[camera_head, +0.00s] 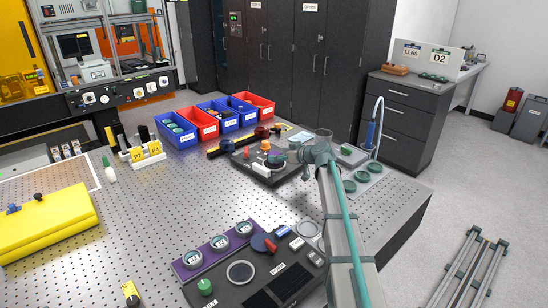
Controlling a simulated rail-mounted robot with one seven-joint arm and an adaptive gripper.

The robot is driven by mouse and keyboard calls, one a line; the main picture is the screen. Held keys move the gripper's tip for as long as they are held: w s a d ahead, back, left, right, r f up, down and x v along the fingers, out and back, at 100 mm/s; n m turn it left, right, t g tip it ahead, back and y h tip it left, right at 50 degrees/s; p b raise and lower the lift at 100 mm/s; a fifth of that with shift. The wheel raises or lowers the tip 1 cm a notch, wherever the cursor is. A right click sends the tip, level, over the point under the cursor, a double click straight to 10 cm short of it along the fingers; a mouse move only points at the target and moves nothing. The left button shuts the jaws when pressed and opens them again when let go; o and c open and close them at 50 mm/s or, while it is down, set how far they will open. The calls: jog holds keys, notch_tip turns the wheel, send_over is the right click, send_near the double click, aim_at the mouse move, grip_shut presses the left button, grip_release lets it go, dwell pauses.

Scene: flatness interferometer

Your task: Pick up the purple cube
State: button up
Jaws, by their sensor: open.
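I cannot make out a purple cube in the head view. My arm reaches from the bottom edge up over the right part of the perforated table. My gripper (306,167) is at its far end, small and partly hidden by the arm. It is open, with nothing seen in it, near the right side of a dark instrument plate (265,165). The arm covers part of the table behind it.
Blue and red bins (203,122) stand along the table's back edge. A yellow case (45,222) lies at left, near yellow-labelled holders (145,152). A dark control panel (262,285) is at the front. Green round holders (362,177) are at right. The table's middle left is mostly clear.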

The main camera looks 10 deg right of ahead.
aim_at(270, 154)
jog(key=p+x, duration=0.2)
jog(key=x, duration=0.2)
jog(key=shift+w+a+r, duration=0.1)
jog(key=shift+w+a, duration=0.1)
jog(key=shift+a, duration=0.1)
jog(key=shift+w+a+f+p, duration=0.25)
jog(key=shift+w+f+p, duration=0.05)
jog(key=shift+c, duration=0.2)
jog(key=c, duration=1.3)
jog(key=shift+c, duration=0.2)
jog(key=shift+r, duration=0.1)
